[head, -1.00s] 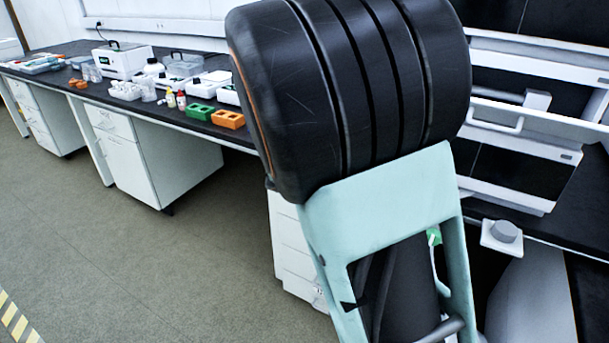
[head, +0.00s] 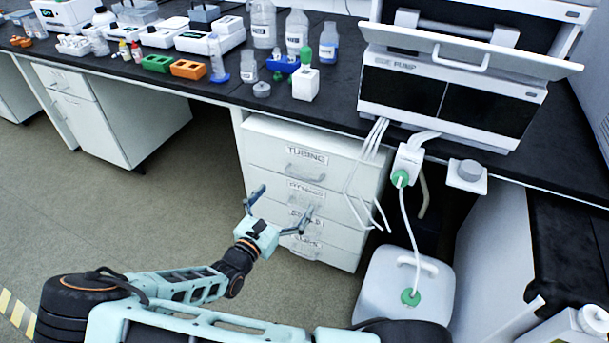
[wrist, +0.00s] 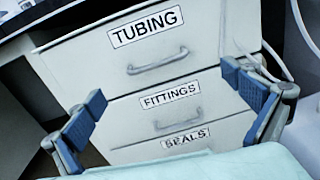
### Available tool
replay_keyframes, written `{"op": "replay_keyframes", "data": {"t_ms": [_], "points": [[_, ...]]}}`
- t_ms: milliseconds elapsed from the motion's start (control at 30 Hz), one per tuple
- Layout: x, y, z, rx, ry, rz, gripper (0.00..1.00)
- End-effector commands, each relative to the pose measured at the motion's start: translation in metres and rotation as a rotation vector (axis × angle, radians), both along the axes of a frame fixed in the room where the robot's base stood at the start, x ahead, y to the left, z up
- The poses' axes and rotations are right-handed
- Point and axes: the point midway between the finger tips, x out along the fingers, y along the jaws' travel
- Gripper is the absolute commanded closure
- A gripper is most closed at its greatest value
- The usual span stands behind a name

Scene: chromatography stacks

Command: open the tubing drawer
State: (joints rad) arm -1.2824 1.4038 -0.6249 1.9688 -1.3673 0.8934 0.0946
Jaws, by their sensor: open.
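The tubing drawer (head: 270,158) is the top drawer of a white cabinet under the bench, and it looks shut. Its label and bar handle (head: 303,172) show in the head view. In the wrist view the tubing drawer (wrist: 205,40) fills the upper middle, with its grey handle (wrist: 157,64) clear of the fingers. My gripper (head: 283,204) is open and empty, in front of the cabinet, lower in the picture than the tubing handle. In the wrist view my gripper's (wrist: 163,86) blue fingers stand wide apart, on either side of the fittings drawer (wrist: 130,110). It touches no handle that I can see.
Below are drawers labelled fittings and seals (wrist: 186,138), plus a lowest one. White tubes (head: 362,175) hang at the cabinet's right side. A white waste can (head: 385,285) stands to the right on the floor. Floor (head: 160,220) to the left is clear.

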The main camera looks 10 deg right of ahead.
Motion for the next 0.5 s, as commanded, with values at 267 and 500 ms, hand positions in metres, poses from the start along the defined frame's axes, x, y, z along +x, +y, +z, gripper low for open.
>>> {"op": "replay_keyframes", "data": {"t_ms": [267, 500], "points": [[0.003, 0.003, -0.013, -0.071, 0.005, 0.06, 0.0], [0.034, -0.021, -0.015, -0.071, 0.003, 0.057, 0.0]]}}
